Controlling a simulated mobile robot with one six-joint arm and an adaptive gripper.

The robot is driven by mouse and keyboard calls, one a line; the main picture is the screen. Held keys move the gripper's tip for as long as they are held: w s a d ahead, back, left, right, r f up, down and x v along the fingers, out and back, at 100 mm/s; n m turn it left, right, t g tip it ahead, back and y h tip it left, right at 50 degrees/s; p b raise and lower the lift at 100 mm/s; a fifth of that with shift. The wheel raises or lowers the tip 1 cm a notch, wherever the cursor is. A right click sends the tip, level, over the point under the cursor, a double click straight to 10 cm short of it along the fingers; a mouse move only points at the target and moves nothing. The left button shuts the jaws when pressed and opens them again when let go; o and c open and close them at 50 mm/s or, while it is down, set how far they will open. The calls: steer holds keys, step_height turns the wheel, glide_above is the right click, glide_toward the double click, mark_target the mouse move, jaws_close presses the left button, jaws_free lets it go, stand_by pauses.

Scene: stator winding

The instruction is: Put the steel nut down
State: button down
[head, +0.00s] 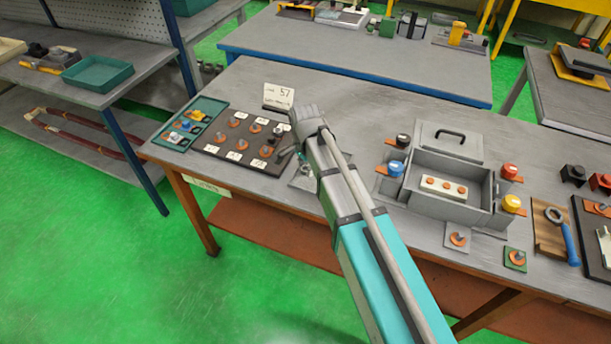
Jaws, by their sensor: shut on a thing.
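My arm reaches over the workbench, and my gripper (287,154) is low beside the right edge of a dark board (210,149). The gripper is small and partly hidden by my own wrist. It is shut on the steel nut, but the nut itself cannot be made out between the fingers. The dark board carries several copper-coloured pieces with grey tops and white labels. A teal tray (161,139) with small coloured parts lies left of the board.
A white card marked 57 (278,96) stands behind the board. A grey plate (305,181) lies partly behind my arm. Right of my arm is an open grey box (425,205) with coloured terminals, its lid (450,141) behind it. The bench behind the card is clear.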

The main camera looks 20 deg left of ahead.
mark_target(305, 179)
steer(key=shift+f+b, duration=1.3)
steer(key=shift+f, duration=0.3)
steer(key=shift+f, duration=0.15)
steer(key=c, duration=0.6)
jaws_free()
steer(key=shift+r, duration=0.25)
step_height(305, 179, up, 12)
steer(key=p, duration=1.2)
steer(key=s+d+n, duration=0.2)
steer(key=d, duration=1)
steer(key=s+d+n, duration=0.2)
steer(key=d, duration=1.1)
steer(key=s+d+n, duration=0.1)
steer(key=d+n, duration=0.2)
steer(key=d, duration=1)
steer(key=shift+s, duration=0.4)
